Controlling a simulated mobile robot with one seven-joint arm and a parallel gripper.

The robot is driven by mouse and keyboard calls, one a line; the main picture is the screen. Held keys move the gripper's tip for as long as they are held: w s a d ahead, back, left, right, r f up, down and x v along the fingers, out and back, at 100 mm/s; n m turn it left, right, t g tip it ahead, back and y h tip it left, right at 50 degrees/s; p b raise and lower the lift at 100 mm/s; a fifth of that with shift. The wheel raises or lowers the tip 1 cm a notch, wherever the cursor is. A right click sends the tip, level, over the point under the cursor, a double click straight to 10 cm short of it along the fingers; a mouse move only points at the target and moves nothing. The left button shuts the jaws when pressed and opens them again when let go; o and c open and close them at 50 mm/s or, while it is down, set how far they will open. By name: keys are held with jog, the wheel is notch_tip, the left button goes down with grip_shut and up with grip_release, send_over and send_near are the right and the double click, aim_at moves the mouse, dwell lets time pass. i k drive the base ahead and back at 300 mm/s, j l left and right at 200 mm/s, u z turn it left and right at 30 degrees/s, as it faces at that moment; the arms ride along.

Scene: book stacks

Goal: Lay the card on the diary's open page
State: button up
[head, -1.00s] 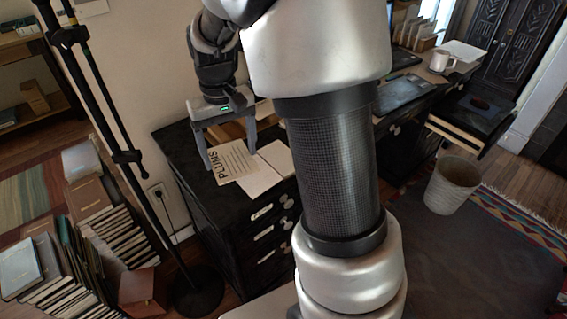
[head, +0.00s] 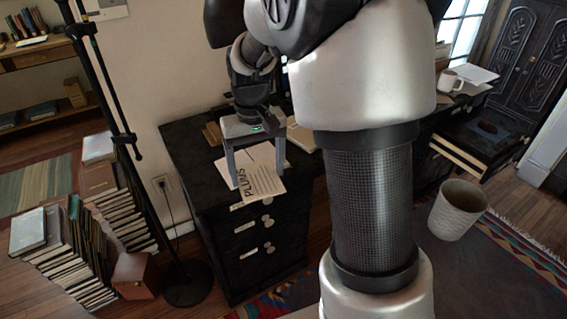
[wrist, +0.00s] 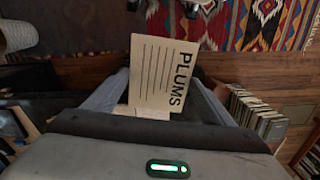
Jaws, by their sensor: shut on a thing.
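The card (head: 264,183) is a cream sheet with dark lines and the word PLUMS. My gripper (head: 256,180) is shut on it, with one finger at each side in the head view. The card also shows in the wrist view (wrist: 160,72), beyond the fingers, with its print facing the camera. The diary (head: 227,168) looks like pale open pages on the dark desk, mostly hidden behind the card and gripper. A pale strip beneath the card in the wrist view (wrist: 142,112) may be its page. I cannot tell whether card and diary touch.
The dark desk (head: 185,150) has drawers in front. A floor lamp pole (head: 108,105) and book stacks (head: 70,255) stand to the left. A waste bin (head: 458,210) stands on the floor at right. A mug (head: 450,80) is farther back. My arm hides much of the desk.

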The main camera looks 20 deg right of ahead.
aim_at(267, 155)
jog(key=i+l, duration=0.1)
jog(key=l, duration=0.2)
jog(key=i+l, duration=0.1)
jog(key=l, duration=0.2)
jog(key=i+l, duration=0.1)
jog(key=l, duration=0.2)
jog(key=i+l, duration=0.25)
jog(key=l, duration=0.15)
jog(key=i+l+z, duration=0.1)
jog(key=i+l, duration=0.2)
jog(key=l, duration=0.1)
